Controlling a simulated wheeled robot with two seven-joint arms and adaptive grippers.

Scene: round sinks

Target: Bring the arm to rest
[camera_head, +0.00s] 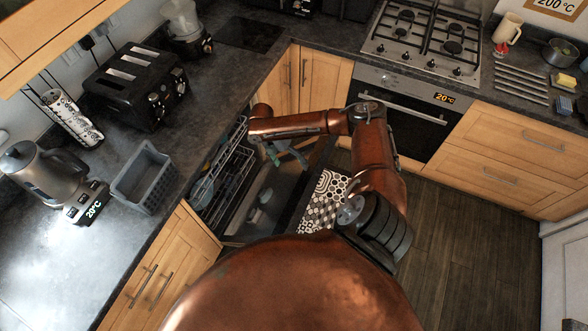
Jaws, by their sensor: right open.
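My right arm, copper coloured, bends across the middle of the head view, with its forearm reaching left over the open dishwasher (262,200). My right gripper (288,157) hangs below the wrist at the forearm's left end, above the dishwasher opening. It is small and partly hidden by the wrist; its jaws are open and I see nothing held in them. The upper dishwasher rack (218,165) is pulled out just left of the gripper, with some dishes in it. My left gripper is not in view.
The left counter holds a kettle (45,172), a grey basket (146,178) and a black toaster (135,85). A gas hob (424,42) sits above an oven (408,112) at the back. A black-and-white patterned surface (322,200) lies below my arm. Wooden floor (455,230) at right is clear.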

